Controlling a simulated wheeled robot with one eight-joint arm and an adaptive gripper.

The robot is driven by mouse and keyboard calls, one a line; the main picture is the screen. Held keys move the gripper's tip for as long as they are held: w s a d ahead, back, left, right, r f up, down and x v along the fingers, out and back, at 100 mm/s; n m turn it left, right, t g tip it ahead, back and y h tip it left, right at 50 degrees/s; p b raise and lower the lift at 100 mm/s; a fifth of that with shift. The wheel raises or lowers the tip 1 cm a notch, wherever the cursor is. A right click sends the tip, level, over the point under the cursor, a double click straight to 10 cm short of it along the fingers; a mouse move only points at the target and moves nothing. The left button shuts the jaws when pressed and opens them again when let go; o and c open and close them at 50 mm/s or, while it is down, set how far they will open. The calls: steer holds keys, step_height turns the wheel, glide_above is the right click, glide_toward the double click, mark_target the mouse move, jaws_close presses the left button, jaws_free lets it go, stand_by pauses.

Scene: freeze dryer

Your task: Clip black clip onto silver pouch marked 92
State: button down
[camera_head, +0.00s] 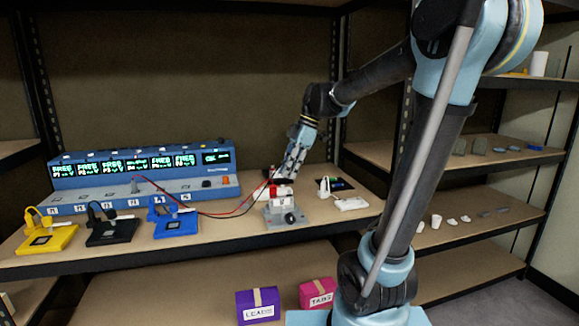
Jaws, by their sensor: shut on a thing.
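My gripper (274,178) is at the end of my arm, low over the middle of the workbench shelf. It is shut on what looks like the black clip, where a black wire runs up to the fingertips. The clip is too small and too hidden by the fingers to make out clearly. Just below the gripper stands a grey holder (283,213) with a knob on its front and a red part on top. I cannot make out a silver pouch or the number 92. I cannot tell whether the clip touches anything in the holder.
A blue tester bank (140,180) with lit green displays stands at the left. Yellow (48,237), black (112,231) and blue (175,224) devices sit before it. A white item (351,203) lies right of the holder. Purple (258,306) and pink (317,293) boxes are below.

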steer(key=shift+f, duration=1.8)
steer(key=shift+f, duration=1.1)
stand_by(1.3)
steer(key=c, duration=1.5)
jaws_free()
steer(key=v, duration=1.1)
steer(key=s+d+f+m+t+h, duration=0.1)
steer(key=s+d+f+m, duration=0.4)
steer(key=s+f+m, duration=0.1)
steer(key=s+d+f+m+t+h, duration=0.1)
steer(key=s+d+f+m, duration=0.4)
steer(key=s+f+m, duration=0.2)
steer(key=s+d+f+m+t+h, duration=0.1)
steer(key=s+d+f+m+h, duration=0.1)
steer(key=s+d+f+m, duration=0.3)
steer(key=shift+s+f+m, duration=0.25)
steer(key=shift+f+m, duration=0.25)
steer(key=shift+f, duration=0.25)
steer(key=shift+s+f+m, duration=0.25)
steer(key=shift+f+m, duration=0.25)
steer(key=shift+f, duration=0.2)
steer(key=shift+s+f+m, duration=0.25)
steer(key=shift+f+m, duration=0.25)
steer(key=shift+f, duration=0.25)
